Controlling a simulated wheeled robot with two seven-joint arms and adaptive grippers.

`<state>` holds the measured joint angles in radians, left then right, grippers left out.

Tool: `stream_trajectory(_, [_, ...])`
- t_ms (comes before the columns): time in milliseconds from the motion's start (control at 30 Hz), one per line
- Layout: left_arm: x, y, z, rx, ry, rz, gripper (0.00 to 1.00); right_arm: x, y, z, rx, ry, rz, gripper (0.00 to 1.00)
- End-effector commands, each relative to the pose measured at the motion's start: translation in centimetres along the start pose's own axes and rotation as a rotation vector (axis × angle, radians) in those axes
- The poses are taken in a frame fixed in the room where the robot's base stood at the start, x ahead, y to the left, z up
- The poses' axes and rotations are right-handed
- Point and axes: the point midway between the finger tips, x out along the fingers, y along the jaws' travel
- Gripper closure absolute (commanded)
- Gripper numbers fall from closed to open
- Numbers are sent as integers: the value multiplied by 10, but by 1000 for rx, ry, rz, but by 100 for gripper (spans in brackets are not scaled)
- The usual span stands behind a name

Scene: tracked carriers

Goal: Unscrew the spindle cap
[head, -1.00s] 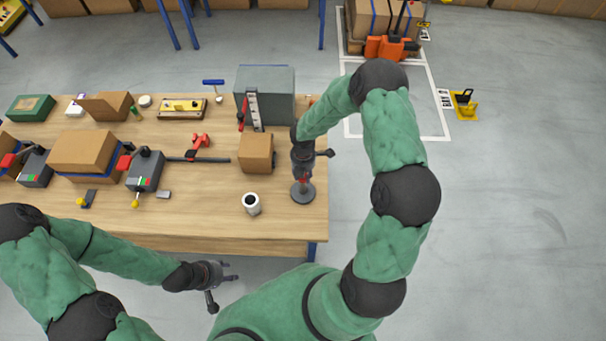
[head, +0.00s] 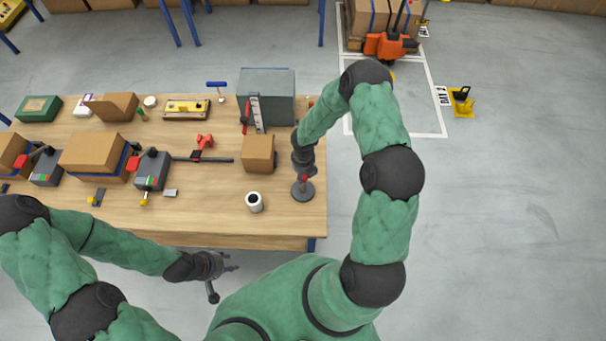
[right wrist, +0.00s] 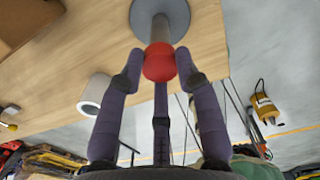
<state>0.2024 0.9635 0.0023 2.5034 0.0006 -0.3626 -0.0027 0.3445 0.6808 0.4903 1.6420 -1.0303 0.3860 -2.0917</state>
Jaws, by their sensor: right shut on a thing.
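The spindle stands upright near the table's right edge: a grey round base (head: 303,193) with a short post (right wrist: 160,30) and a red cap (right wrist: 159,63) on its end. In the head view only a little of the red cap (head: 304,178) shows under my gripper. My right gripper (head: 303,172) is over the spindle; in the right wrist view its fingers (right wrist: 159,78) are shut on the red cap, one on each side. The cap still meets the post. My left gripper (head: 225,277) is empty, its fingers spread, in front of the table's near edge.
A white roll (head: 255,202) and a cardboard box (head: 258,154) stand left of the spindle. A grey cabinet (head: 267,95) is behind them. Tape dispensers, boxes and tools fill the table's left side. The front strip of the table (head: 200,215) is clear.

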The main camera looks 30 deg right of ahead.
Motion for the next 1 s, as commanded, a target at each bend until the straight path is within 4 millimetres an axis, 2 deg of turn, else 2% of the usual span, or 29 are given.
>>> stream_trajectory(233, [1, 0, 0, 0, -1, 0, 60, 2, 0, 0, -2, 1, 0, 94])
stream_trajectory(333, [-5, 2, 0, 0, -1, 0, 60, 0, 0, -1, -49, 3, 0, 94])
stream_trajectory(800, [-52, 18, 2, 0, 0, 0, 60, -2, 0, -1, -707, 3, 1, 94])
stream_trajectory(1000, [-57, 20, 2, 0, 0, 0, 60, 1, 0, -1, -846, 2, 1, 94])
